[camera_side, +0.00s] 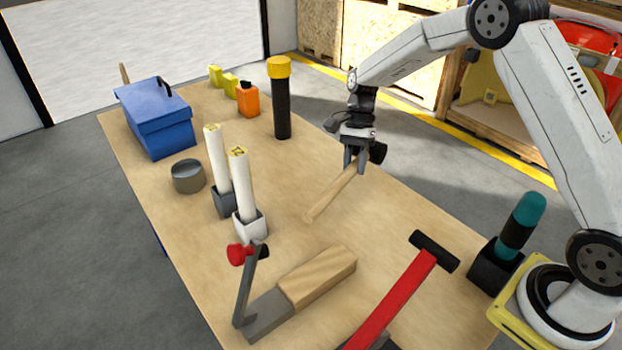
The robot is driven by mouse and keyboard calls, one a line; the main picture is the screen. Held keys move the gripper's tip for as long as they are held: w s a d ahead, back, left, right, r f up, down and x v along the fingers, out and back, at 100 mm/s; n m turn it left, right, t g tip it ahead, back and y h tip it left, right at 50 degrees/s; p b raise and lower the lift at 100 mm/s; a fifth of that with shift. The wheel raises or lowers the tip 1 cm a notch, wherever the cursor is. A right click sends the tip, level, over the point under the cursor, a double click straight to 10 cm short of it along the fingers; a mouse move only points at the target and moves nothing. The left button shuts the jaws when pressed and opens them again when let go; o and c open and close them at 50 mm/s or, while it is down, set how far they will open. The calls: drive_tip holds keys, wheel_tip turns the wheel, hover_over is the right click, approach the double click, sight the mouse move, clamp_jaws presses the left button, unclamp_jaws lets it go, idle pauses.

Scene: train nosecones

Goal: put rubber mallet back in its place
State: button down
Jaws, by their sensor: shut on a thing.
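The rubber mallet has a black head (378,153) and a pale wooden handle (332,194). My gripper (355,164) is shut on it close to the head, over the right part of the table. The mallet is tilted, with its head up at the right and its handle slanting down to the left. I cannot tell whether the handle's low end touches the table. The gripper fingers hide part of the mallet near its head. I cannot make out which spot is the mallet's place.
On the wooden table (330,240) stand a blue toolbox (160,125), a grey tin (188,177), two white tubes in holders (242,185), a yellow-topped black cylinder (281,105), an orange bottle (248,100), a wood-and-metal tool (318,277), a red-handled hammer (395,297) and a teal-topped tool (520,225).

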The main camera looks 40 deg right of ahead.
drive_tip(key=w+d+r+m+t, duration=0.2)
drive_tip(key=w+d+m+t, duration=0.2)
drive_tip(key=m, duration=0.5)
drive_tip(key=w+d+r+m+t+h, duration=0.1)
drive_tip(key=w+d+m+t, duration=0.3)
drive_tip(key=m, duration=0.6)
drive_tip(key=shift+w+d+r+m, duration=0.35)
drive_tip(key=shift+w+d, duration=0.1)
drive_tip(key=shift+w, duration=0.25)
drive_tip(key=shift+f, duration=0.25)
drive_tip(key=shift+f, duration=6.4)
